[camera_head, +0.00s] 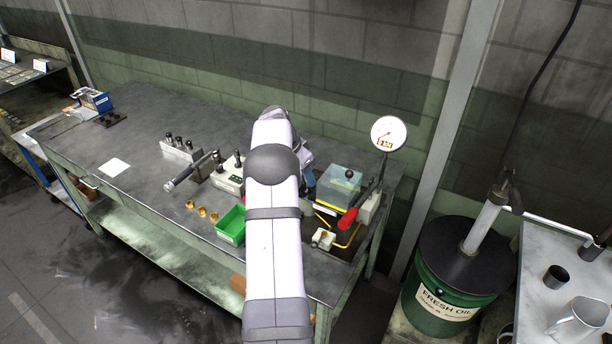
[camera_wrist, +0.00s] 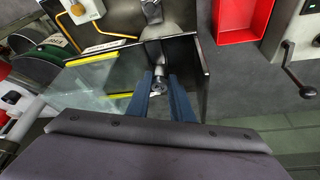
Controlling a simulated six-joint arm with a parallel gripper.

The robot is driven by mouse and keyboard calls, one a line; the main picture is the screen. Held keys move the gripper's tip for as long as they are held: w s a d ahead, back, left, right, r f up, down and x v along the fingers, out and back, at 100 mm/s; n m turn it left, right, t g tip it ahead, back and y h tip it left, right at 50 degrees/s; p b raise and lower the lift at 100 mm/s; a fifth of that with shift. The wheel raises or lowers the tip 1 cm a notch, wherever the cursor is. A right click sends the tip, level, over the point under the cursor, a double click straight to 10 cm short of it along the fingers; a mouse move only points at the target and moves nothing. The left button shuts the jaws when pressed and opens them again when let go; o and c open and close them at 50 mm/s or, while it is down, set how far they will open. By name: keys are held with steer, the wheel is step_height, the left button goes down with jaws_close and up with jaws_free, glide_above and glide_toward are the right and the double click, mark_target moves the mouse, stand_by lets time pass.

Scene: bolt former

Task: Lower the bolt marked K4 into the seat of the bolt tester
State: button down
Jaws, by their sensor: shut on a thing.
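My gripper (camera_wrist: 160,80) shows in the wrist view with its two blue fingers closed on a small metal piece, seemingly the bolt (camera_wrist: 157,90). No K4 mark is readable. The fingers are inside a dark, open-sided housing with yellow edges, seemingly the bolt tester (camera_wrist: 187,50). A metal post stands just beyond the fingertips. I cannot tell whether the bolt touches a seat; the seat is hidden. In the head view the tester, with its clear cover (camera_head: 338,184), stands to the right of my arm, which hides the bolt and most of the gripper.
A round gauge (camera_head: 388,133) and a red-handled lever (camera_head: 347,220) stand by the tester. A green bin (camera_head: 231,225) and a rack of dark-topped bolts (camera_head: 181,150) are left of my arm. A red tray (camera_wrist: 242,20) and a crank (camera_wrist: 297,70) are close by. The bench's left part is mostly clear.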

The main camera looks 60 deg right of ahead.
steer(key=shift+f, duration=0.1)
stand_by(0.3)
steer(key=c, duration=1.5)
jaws_free()
steer(key=shift+b+v, duration=1.3)
steer(key=shift+v, duration=2.35)
